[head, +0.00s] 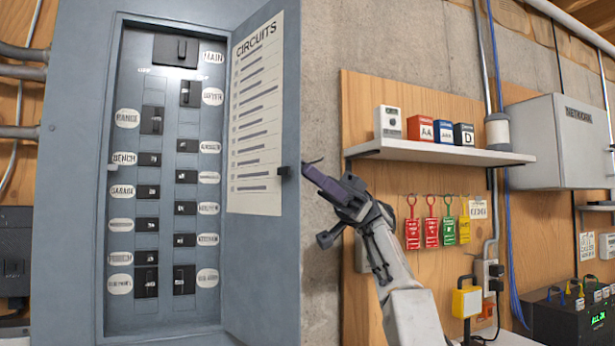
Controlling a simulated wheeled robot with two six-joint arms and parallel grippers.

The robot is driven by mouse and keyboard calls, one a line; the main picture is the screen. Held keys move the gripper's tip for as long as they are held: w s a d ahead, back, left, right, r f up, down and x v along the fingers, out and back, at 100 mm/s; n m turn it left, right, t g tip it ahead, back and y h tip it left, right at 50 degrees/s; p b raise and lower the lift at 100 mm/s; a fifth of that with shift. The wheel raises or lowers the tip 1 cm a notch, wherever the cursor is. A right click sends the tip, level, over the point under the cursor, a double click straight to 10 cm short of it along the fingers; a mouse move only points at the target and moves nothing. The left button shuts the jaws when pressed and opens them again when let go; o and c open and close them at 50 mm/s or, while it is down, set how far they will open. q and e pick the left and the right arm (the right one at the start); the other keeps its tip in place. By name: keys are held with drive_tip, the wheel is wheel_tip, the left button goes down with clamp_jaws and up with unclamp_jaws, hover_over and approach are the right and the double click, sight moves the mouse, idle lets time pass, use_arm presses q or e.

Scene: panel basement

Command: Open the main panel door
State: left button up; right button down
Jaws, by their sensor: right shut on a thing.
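The main panel door (289,60) stands open to the right of the grey breaker panel (75,180), its inner face with the CIRCUITS sheet (258,110) turned toward me. A small dark latch (284,172) sits near the door's free edge. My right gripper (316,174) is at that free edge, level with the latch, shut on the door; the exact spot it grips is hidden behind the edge. My left gripper is not in view.
Black breakers (152,120) with white labels fill the open panel. To the right, a shelf (440,152) holds small boxes, with coloured tags (431,222) hanging below. A grey box (560,140) is at far right. Bare concrete lies beside the door.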

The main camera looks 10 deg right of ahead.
sight(294, 130)
drive_tip(key=shift+a+f, duration=0.1)
drive_tip(key=shift+f, duration=0.05)
drive_tip(key=c, duration=0.8)
unclamp_jaws()
drive_tip(key=shift+c, duration=0.2)
wheel_tip(294, 130, up, 4)
drive_tip(key=p, duration=0.4)
drive_tip(key=shift+r, duration=0.2)
drive_tip(key=s+d+r+p, duration=0.1)
drive_tip(key=s+d+r, duration=0.5)
drive_tip(key=s+d, duration=0.1)
drive_tip(key=shift+s+d+r, duration=0.3)
drive_tip(key=shift+s+d, duration=0.05)
drive_tip(key=shift+d, duration=0.55)
